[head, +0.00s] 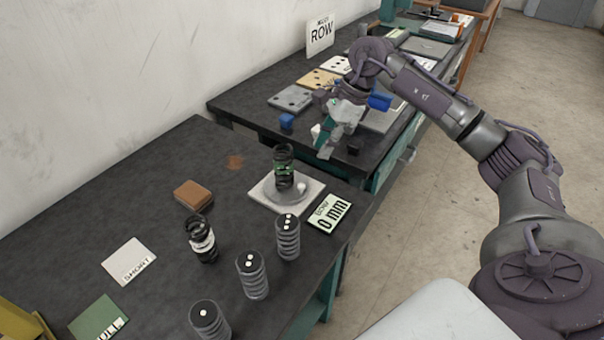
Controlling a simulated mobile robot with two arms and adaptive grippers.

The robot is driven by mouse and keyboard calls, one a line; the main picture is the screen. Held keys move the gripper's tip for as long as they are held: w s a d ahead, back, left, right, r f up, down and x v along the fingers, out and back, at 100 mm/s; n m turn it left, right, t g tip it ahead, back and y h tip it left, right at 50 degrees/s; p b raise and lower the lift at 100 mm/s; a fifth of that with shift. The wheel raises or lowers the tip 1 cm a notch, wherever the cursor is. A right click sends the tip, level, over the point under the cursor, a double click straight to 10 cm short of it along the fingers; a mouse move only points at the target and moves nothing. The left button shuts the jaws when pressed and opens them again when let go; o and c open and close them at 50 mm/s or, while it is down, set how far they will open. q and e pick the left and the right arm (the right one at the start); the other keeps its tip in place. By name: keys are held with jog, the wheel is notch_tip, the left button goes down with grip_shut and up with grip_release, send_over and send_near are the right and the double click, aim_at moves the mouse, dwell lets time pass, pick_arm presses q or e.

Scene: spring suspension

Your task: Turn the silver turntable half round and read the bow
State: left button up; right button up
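The silver turntable (270,191) sits on a pale square base (262,204) near the right edge of the near bench. A black spring with a green band (283,168) stands upright on it, and a small white knob (301,187) shows at the disc's right side. The bow readout (330,213) lies to the right of the base and shows "BOW 0 mm". My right gripper (332,140) hangs above the front of the far bench, up and right of the turntable and apart from it. Its fingers are too small and cluttered to read. My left gripper is out of view.
Grey springs with white dots (252,275) and a black spring with a white band (201,240) stand in front. A brown block (193,195) and a "SHORT" card (129,261) lie left. Dotted plates and a "ROW" sign (321,35) are on the far bench.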

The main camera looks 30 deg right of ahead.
jog(key=p, duration=0.1)
send_over(302, 184)
jog(key=s+d, duration=0.1)
jog(key=d, duration=0.1)
notch_tip(302, 184, down, 5)
jog(key=x, duration=0.4)
jog(key=shift+d+f+p, duration=0.2)
jog(key=shift+p, duration=0.2)
jog(key=shift+a+f, duration=0.15)
jog(key=shift+f, duration=0.5)
jog(key=shift+c, duration=0.7)
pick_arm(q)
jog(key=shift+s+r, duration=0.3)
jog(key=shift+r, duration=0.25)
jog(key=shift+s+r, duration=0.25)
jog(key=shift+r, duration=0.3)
pick_arm(e)
grip_shut()
